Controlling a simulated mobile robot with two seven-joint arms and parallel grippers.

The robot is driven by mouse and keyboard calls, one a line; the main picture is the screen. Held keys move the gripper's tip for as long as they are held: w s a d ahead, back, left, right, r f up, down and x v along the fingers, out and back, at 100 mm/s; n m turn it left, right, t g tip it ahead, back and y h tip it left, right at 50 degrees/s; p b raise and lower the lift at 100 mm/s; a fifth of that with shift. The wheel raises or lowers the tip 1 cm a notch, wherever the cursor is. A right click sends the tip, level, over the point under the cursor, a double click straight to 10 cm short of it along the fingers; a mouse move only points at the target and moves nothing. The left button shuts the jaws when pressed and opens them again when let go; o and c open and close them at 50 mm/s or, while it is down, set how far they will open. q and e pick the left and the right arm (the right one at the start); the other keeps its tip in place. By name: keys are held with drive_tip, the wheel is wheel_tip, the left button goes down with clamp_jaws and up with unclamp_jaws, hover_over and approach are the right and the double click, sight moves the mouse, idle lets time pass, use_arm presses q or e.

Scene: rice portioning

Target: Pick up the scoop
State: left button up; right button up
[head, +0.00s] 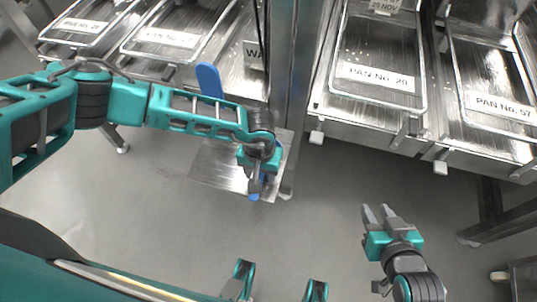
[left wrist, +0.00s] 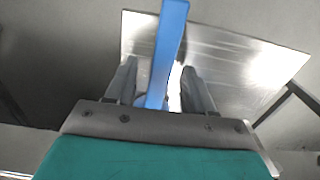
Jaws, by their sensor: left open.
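A blue bar, seemingly the scoop's handle (left wrist: 168,45), runs up between the fingers of my left gripper (left wrist: 160,70) in the left wrist view. A gap shows beside the bar on both sides, so the gripper is open around it, not clamped. In the head view my left gripper (head: 258,186) points down over a metal sheet (head: 215,165), and small blue parts show around its fingers. A wider blue piece (head: 209,80) sticks up behind my left forearm; whether it joins the bar is hidden. My right gripper (head: 376,210) is open and empty at lower right.
Metal pans in steel counters line the back, including one labelled PAN No. 20 (head: 380,78) and one labelled PAN No. 57 (head: 500,106). A steel post (head: 290,70) stands just behind my left gripper. Grey floor (head: 330,210) between the grippers is clear.

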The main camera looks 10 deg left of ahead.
use_arm(q)
drive_tip(key=shift+f, duration=0.6)
clamp_jaws()
